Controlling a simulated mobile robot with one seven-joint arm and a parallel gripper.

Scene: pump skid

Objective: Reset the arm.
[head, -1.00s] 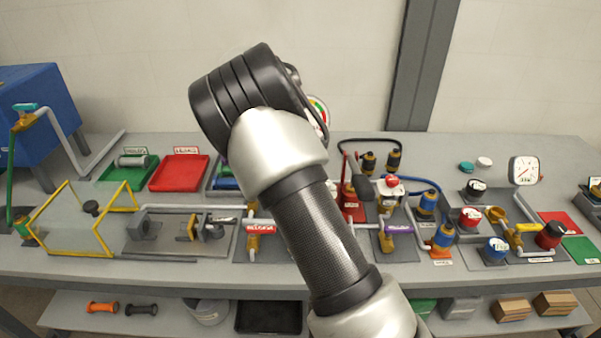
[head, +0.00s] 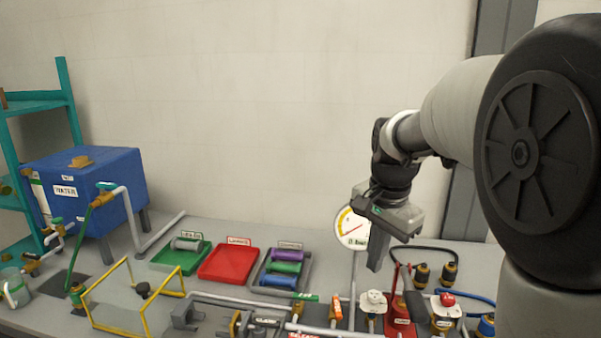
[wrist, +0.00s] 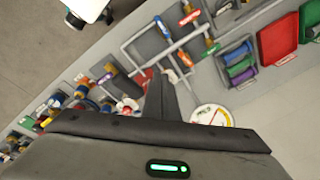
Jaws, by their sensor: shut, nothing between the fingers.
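My gripper (head: 375,262) hangs at the end of my arm, right of centre in the head view, with its fingers pointing down. The fingers are together and empty. It is in the air above the bench, in front of or beside the round pressure gauge (head: 352,229); its exact distance from the gauge I cannot tell. In the wrist view the closed fingers (wrist: 160,97) show dark at the middle, with the gauge (wrist: 212,116) just to their right. My arm hides the right part of the bench in the head view.
A red tray (head: 229,264), a green tray (head: 181,257) and a grey rack (head: 262,270) of coloured cylinders lie on the bench. A yellow-framed guard (head: 145,318) stands at the front left and a blue tank (head: 83,190) behind it. Valves and hoses crowd the area below and right of my gripper.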

